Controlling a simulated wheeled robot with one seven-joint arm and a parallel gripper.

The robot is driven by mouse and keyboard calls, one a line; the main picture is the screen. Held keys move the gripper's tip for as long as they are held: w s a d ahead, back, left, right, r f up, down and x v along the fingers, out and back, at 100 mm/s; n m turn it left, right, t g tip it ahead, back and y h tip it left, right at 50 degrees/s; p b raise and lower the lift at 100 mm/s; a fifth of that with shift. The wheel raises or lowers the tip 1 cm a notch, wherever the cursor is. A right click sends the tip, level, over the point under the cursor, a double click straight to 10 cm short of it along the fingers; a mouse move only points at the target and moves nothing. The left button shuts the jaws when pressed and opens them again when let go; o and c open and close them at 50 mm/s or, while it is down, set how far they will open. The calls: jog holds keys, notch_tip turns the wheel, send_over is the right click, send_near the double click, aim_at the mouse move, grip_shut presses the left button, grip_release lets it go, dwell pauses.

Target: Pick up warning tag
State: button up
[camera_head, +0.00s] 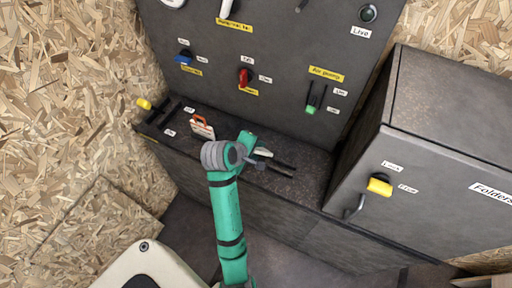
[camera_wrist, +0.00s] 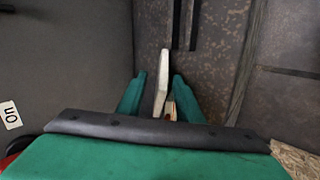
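A small warning tag (camera_head: 202,128), white and orange with a red upper edge, stands on the dark ledge left of my wrist in the head view. In the wrist view, my gripper (camera_wrist: 158,78) has its two green fingers apart. A thin white piece (camera_wrist: 160,84) with a little orange near its base lies between them, and a gap shows beside it. I cannot tell whether this piece is the same tag. In the head view my wrist hides much of the gripper, and a pale piece (camera_head: 263,152) shows just right of it.
The ledge (camera_head: 310,178) has dark slots at both ends. A grey panel (camera_head: 285,45) with a red switch (camera_head: 246,77), a blue switch (camera_head: 184,58) and a green-tipped lever (camera_head: 310,109) rises behind. A cabinet (camera_head: 440,150) with a yellow knob (camera_head: 380,186) bounds the right.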

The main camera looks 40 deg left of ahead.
aim_at(261, 149)
jog(key=x, duration=0.4)
jog(key=shift+s+a+f, duration=0.1)
jog(key=shift+s+f, duration=0.05)
jog(key=shift+f, duration=0.1)
jog(key=shift+w+f, duration=0.45)
grip_shut()
